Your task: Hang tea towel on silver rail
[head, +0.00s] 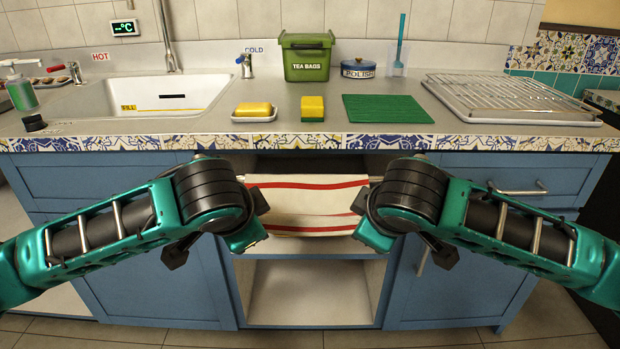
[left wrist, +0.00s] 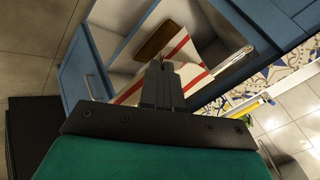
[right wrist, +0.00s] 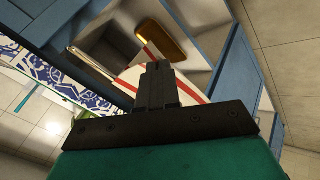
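The tea towel (head: 305,198) is cream with red stripes and spreads between my two grippers, in front of the open shelf compartment. It also shows in the left wrist view (left wrist: 196,72) and right wrist view (right wrist: 185,88). The silver rail shows beside the towel's upper edge in the left wrist view (left wrist: 232,60) and right wrist view (right wrist: 90,64); the towel hides most of it in the head view. My left gripper (head: 258,233) and right gripper (head: 366,232) are at the towel's lower left and right sides. Their fingers (left wrist: 168,72) (right wrist: 158,72) look closed on its cloth.
Above is a counter with a tiled edge (head: 420,142). Blue cabinets flank the open shelves (head: 310,290).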

